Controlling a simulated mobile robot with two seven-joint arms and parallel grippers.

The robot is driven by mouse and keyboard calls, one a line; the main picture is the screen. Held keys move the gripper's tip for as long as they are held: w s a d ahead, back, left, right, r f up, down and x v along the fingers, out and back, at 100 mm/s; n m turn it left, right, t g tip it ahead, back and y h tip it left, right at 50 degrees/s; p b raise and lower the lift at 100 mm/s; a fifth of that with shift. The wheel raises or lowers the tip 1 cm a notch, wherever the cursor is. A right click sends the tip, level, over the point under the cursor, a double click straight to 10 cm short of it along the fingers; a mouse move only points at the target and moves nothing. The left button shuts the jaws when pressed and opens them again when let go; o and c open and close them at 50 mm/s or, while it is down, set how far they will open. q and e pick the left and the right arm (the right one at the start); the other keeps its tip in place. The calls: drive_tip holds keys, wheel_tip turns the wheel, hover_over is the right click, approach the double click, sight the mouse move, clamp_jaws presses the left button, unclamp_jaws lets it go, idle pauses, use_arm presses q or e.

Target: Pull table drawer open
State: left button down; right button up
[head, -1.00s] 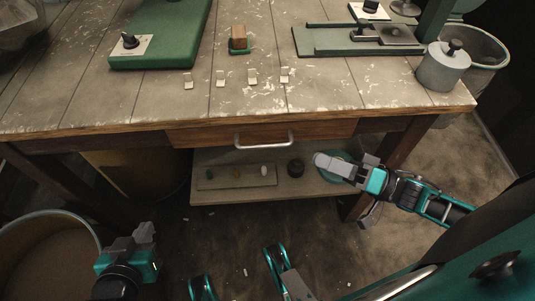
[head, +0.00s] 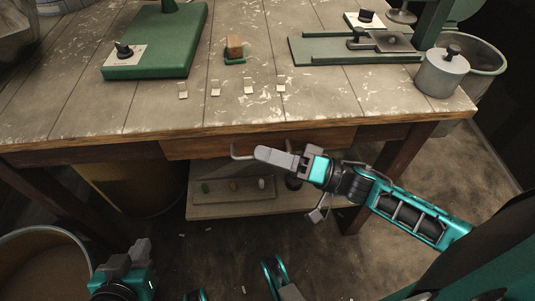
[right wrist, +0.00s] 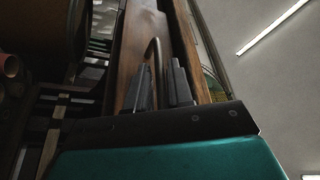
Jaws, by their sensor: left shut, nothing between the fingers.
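The wooden table drawer (head: 195,149) sits under the tabletop's front edge and looks shut. Its metal bar handle (head: 238,155) is partly hidden behind my right gripper (head: 264,155). In the right wrist view the curved handle (right wrist: 153,48) rises between the two spread fingers of my right gripper (right wrist: 160,85). My left gripper (head: 139,249) is shut and empty, low at the left and well away from the drawer.
The worn table (head: 130,112) carries a green base (head: 155,55), a wooden block (head: 234,45), several small tags and a lidded grey pot (head: 442,72). A lower shelf (head: 225,211) holds small items under the drawer. A round bin (head: 40,235) stands at the lower left.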

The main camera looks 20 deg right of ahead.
drive_tip(key=shift+w+a, duration=0.1)
drive_tip(key=shift+a, duration=0.05)
drive_tip(key=shift+c, duration=0.2)
clamp_jaws()
